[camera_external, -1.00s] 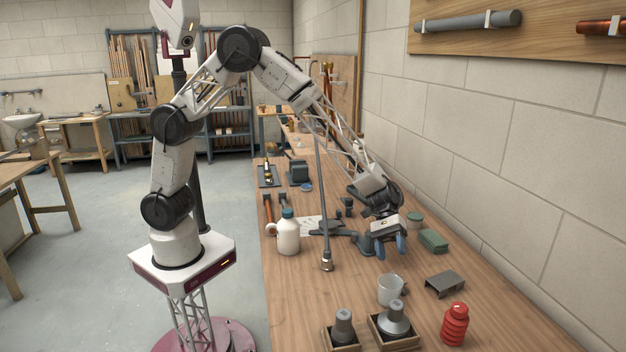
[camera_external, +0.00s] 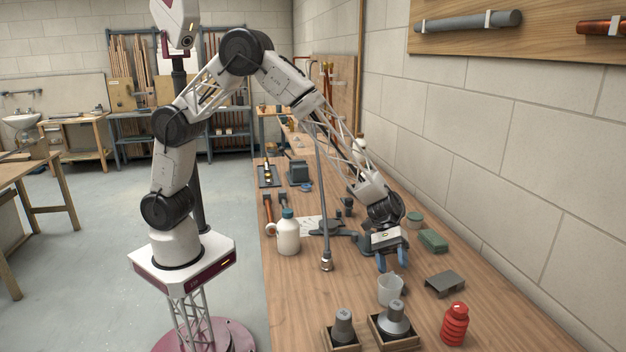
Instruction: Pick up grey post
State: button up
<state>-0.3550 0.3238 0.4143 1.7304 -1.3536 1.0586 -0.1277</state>
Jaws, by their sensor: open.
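A grey post-like piece (camera_external: 343,326) stands upright in a small wooden box at the bottom of the view. A wider grey piece with a flared base (camera_external: 394,319) stands in a second wooden box (camera_external: 391,338) just right of it. I cannot tell for certain which of them is the grey post. My gripper (camera_external: 392,263) has blue fingertips and points down over the bench. It is open, with nothing visible between its fingers. It is beyond both grey pieces, apart from them, just behind a clear cup.
The clear cup (camera_external: 390,290) stands between my gripper and the grey pieces. A red ribbed bottle (camera_external: 455,324), grey bracket (camera_external: 444,283) and green block (camera_external: 433,240) are to the right. A white jug (camera_external: 288,235) and a tall thin rod (camera_external: 322,200) are to the left. Bare bench lies left of the cup.

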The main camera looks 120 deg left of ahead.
aim_at(394, 275)
jog(key=shift+x, duration=1.95)
jog(key=shift+r, duration=0.1)
jog(key=c, duration=0.7)
notch_tip(394, 275, up, 18)
